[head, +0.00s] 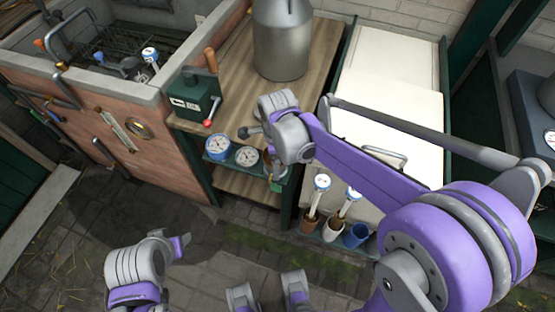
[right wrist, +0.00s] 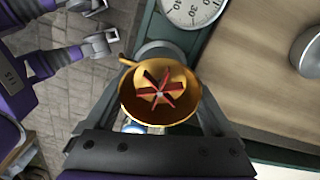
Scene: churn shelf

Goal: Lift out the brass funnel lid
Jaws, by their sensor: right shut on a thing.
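A brass funnel lid (right wrist: 158,112) with red vanes inside and a small side tab fills the middle of the right wrist view. My right gripper (right wrist: 160,90) is shut on it, with a finger at each side. A round grey-blue rim (right wrist: 160,50) shows partly behind the lid; I cannot tell whether they touch. In the head view my right wrist hides most of this, at the front edge of the green rack beside the dials. My left gripper (head: 267,291) is at the bottom of the head view, its fingers apart and empty, away from the lid.
Two round dials (head: 218,147) sit on the green rack, left of my right wrist. A steel churn (head: 283,40) and a green box with a handle (head: 195,97) stand on the wooden bench (head: 235,75). Brushes and a blue cup (head: 356,235) stand right of it. The paved floor is clear.

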